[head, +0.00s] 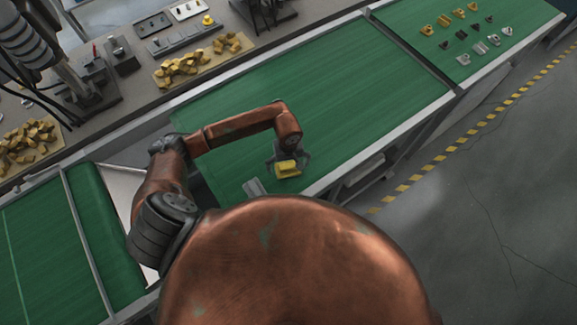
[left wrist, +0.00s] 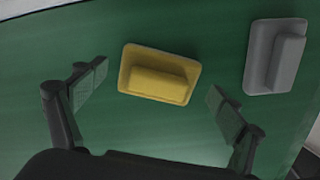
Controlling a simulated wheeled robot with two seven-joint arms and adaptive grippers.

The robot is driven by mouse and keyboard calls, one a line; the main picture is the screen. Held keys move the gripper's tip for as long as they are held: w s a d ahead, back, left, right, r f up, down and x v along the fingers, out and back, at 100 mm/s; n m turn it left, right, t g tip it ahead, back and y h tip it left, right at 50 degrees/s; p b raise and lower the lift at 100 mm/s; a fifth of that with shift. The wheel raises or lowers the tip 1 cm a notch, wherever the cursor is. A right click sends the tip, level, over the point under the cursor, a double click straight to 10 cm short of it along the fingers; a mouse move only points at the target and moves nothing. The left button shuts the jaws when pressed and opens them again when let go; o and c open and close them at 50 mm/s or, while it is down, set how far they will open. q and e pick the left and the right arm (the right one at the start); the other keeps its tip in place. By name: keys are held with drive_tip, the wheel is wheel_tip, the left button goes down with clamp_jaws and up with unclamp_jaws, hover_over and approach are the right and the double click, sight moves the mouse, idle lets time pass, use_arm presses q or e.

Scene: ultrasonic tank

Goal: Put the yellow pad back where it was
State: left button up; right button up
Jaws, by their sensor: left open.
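The yellow pad (head: 288,168) lies on the green belt surface, close to its front edge. In the left wrist view the yellow pad (left wrist: 160,75) is a flat plate with a raised block on it, lying between and a little beyond the fingertips. My left gripper (head: 287,160) is just over the pad. In the left wrist view my left gripper (left wrist: 157,95) is open, its fingers apart on either side of the pad and not seen touching it. A similar grey pad (left wrist: 276,57) lies to the right of the yellow one. My right gripper is not in view.
The grey pad (head: 253,187) lies near the belt's front edge. The green belt (head: 350,85) is clear behind. Small yellow and grey parts (head: 460,32) stand on the far right belt. A bench (head: 130,75) with yellow chunks and machines runs along the back.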

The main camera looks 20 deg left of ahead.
sight(288, 166)
use_arm(q)
wheel_tip(288, 166, up, 11)
drive_tip(key=b, duration=0.3)
drive_tip(key=shift+r, duration=0.2)
